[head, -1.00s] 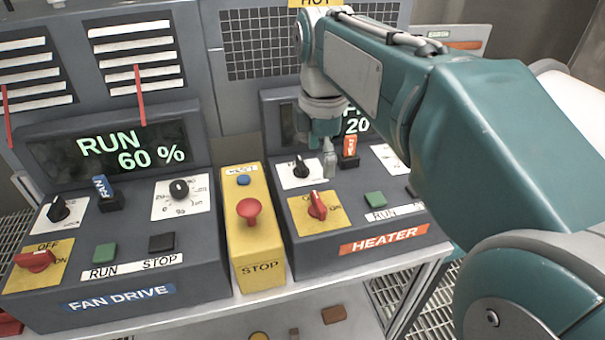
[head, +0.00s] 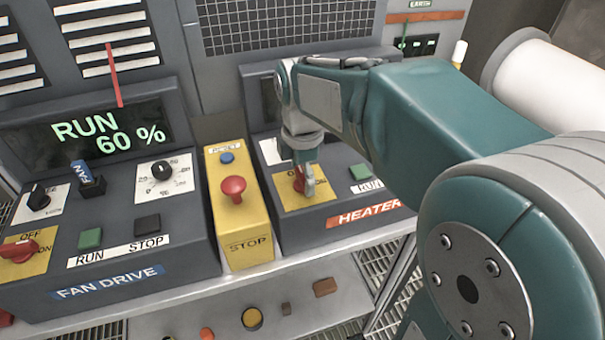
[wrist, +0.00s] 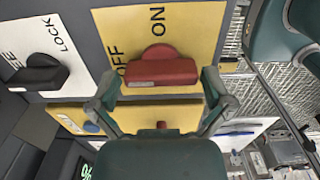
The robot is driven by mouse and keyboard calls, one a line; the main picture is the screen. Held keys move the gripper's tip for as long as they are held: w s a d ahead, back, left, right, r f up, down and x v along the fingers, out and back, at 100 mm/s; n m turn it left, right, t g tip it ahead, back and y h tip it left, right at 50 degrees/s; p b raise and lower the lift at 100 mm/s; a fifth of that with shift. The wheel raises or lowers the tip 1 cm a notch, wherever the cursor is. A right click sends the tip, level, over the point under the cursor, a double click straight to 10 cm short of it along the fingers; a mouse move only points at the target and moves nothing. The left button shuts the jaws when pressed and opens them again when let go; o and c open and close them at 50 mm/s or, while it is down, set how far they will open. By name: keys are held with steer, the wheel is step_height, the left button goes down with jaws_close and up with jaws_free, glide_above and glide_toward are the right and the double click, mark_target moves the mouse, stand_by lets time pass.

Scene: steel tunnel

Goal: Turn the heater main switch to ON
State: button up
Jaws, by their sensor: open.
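The heater main switch is a red rotary handle (wrist: 162,70) on a yellow plate (wrist: 205,30) lettered OFF and ON. In the wrist view its bar lies crosswise, with OFF by its left end and ON above it. My gripper (wrist: 160,90) is open, with one finger at each end of the bar; contact cannot be made out. In the head view my gripper (head: 306,184) is down over the yellow plate (head: 318,199) and partly hides the red handle (head: 298,183). The HEATER label (head: 365,215) is on the panel's front.
A black LOCK selector (wrist: 40,75) sits beside the yellow plate. The yellow stop box (head: 240,225) with its red mushroom button (head: 233,187) stands just left of the heater panel. The fan drive panel (head: 190,235) is further left. A green RUN button (head: 360,172) lies right of my gripper.

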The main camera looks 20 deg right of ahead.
steer(key=shift+c, duration=0.3)
steer(key=c, duration=0.8)
steer(key=shift+o, duration=0.2)
steer(key=shift+m, duration=0.3)
steer(key=m, duration=0.3)
steer(key=shift+m, duration=0.3)
steer(key=m, duration=0.4)
steer(key=shift+m, duration=0.3)
steer(key=m, duration=0.4)
steer(key=shift+m, duration=2.5)
